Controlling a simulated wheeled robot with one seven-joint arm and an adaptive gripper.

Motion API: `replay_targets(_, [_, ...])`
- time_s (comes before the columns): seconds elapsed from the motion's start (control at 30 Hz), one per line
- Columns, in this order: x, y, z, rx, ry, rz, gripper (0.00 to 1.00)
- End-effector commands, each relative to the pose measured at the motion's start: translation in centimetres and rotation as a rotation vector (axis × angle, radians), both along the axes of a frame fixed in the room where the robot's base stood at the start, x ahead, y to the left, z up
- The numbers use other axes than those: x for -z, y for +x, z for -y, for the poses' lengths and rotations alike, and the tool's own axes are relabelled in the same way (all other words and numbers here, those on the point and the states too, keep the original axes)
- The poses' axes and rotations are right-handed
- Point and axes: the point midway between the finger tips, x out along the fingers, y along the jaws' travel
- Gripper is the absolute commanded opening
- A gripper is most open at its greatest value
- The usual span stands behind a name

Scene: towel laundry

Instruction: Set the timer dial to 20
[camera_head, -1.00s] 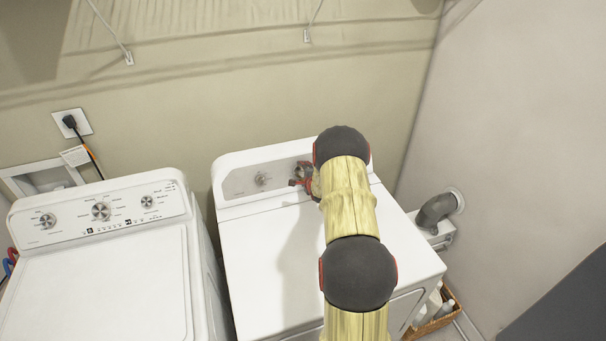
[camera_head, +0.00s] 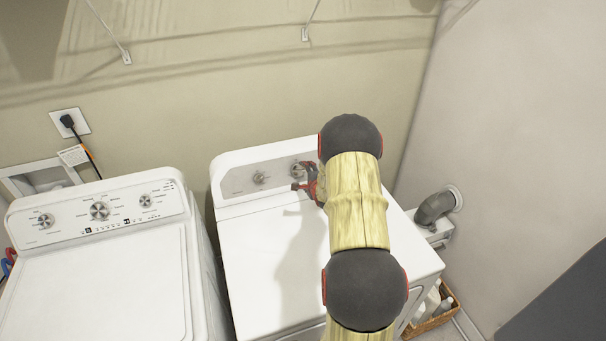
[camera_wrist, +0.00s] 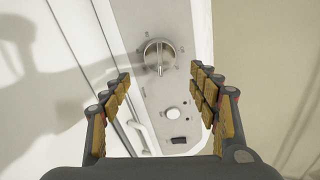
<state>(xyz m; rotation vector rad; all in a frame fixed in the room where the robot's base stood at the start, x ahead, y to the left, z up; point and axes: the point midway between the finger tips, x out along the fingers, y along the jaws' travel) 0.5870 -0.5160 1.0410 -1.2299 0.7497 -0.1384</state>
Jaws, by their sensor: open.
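The dryer (camera_head: 262,246) on the right has a grey control panel along its back edge. Two dials show there: one dial (camera_head: 259,178) further left and a timer-like dial (camera_head: 297,169) close to my gripper. In the wrist view a round silver dial (camera_wrist: 159,56) with a raised bar lies ahead, between and beyond the fingertips. Its markings are too small to read. My gripper (camera_wrist: 160,84) is open and empty, with yellow-padded fingers apart. In the head view my gripper (camera_head: 306,180) is just in front of the panel, apart from the dial.
A round white button (camera_wrist: 174,114) and a dark switch (camera_wrist: 179,140) sit beside the dial. A white washer (camera_head: 110,270) with several knobs stands left. A basket (camera_head: 432,316) lies on the floor at right. The dryer top is clear.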

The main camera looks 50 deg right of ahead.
Motion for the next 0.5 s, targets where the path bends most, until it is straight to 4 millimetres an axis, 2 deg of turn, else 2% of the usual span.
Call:
replay_targets(0.2, [-1.5, -2.6, -1.6, 0.001, 0.0, 0.001, 0.61])
replay_targets(0.5, [-2.1, -3.6, -2.3, 0.0, 0.0, 0.0, 0.61])
